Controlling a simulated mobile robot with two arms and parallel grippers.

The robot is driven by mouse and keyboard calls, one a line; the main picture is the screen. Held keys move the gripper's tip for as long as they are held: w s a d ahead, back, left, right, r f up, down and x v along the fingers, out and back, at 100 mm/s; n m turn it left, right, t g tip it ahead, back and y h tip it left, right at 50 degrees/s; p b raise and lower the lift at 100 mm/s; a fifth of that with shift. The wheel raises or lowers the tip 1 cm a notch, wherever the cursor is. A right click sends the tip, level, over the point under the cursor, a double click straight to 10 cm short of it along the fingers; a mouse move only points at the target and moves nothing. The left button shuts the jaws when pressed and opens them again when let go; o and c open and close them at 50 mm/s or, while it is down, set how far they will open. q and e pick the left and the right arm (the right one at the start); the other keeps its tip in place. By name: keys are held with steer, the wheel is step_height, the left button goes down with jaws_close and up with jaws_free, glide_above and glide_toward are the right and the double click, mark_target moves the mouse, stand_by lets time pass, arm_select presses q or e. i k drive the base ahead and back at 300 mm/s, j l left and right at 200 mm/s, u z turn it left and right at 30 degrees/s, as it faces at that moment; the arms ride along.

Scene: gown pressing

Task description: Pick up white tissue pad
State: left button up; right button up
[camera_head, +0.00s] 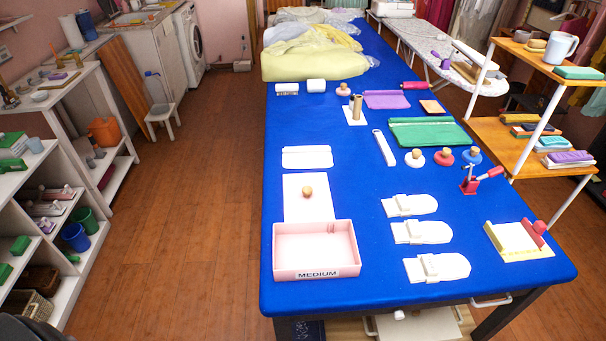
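Neither of my grippers is in view. No object is labelled as the tissue pad, and I cannot tell for sure which it is. Two small white blocks lie side by side at the far left of the blue table (350,210): a left block (287,89) with a darker lower edge and a plain, rounded right block (316,86). A flat white folded piece (307,157) lies nearer. Below it is a white board (305,208) with a round wooden knob (307,192). All rest on the table with nothing holding them.
A pink tray (316,270) marked MEDIUM stands at the near left. Several white mitt-like pieces (422,232) and a green folded cloth (428,133) lie to the right. Pale fabric (315,55) covers the far end. A wooden shelf rack (530,140) stands right; floor (190,210) left is clear.

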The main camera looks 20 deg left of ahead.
mark_target(305, 157)
steer(key=k+z, duration=0.15)
steer(key=z, duration=0.2)
steer(key=k+z, duration=0.15)
steer(key=z, duration=0.2)
steer(key=k+l+z, duration=0.1)
steer(key=z, duration=0.25)
steer(key=j+z, duration=0.15)
steer(key=j, duration=0.7)
steer(key=j+z, duration=0.15)
steer(key=j, duration=0.7)
steer(key=k+j+z, duration=0.15)
steer(key=j, duration=0.7)
